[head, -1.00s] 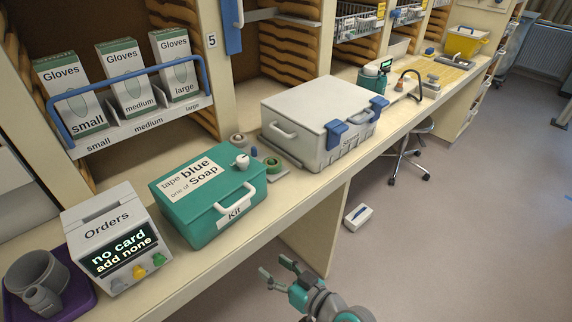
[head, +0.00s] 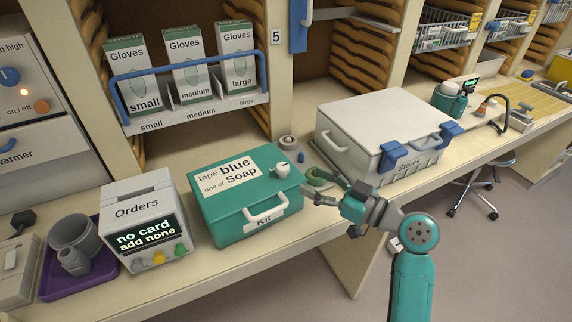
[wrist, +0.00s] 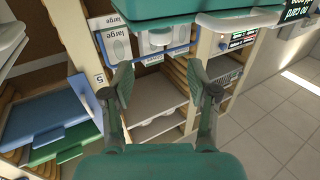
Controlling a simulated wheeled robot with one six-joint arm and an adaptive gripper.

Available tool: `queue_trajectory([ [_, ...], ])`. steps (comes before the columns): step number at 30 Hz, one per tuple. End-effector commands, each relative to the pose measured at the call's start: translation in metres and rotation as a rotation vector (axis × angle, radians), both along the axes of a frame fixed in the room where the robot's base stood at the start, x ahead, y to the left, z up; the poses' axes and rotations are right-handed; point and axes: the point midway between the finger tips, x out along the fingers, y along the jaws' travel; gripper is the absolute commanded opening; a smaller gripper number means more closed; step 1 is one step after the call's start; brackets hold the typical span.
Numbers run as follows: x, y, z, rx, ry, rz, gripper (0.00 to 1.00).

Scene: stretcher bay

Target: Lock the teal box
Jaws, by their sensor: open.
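The teal box (head: 232,212) sits shut on the counter in the head view, with a "tape blue / one of Soap" label on its lid and a "Kit" label under its white handle (head: 266,209). In the wrist view a teal surface, likely the box, crosses the top above my open fingers (wrist: 163,95).
The Orders device (head: 150,225) stands left of the box, reading "no card / add none". A grey case with blue latches (head: 370,135) stands to the right. Glove boxes (head: 190,70) stand behind.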

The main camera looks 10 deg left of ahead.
Motion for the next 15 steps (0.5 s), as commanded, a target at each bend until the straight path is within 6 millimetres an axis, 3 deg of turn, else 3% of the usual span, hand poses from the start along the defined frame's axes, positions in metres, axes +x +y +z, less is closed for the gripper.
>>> queue_trajectory([
  [9, 0.025, 0.05, 0.001, 0.0, -0.001, 0.003, 0.59],
  [15, 0.038, 0.074, 0.0, 0.0, 0.0, 0.001, 0.59],
])
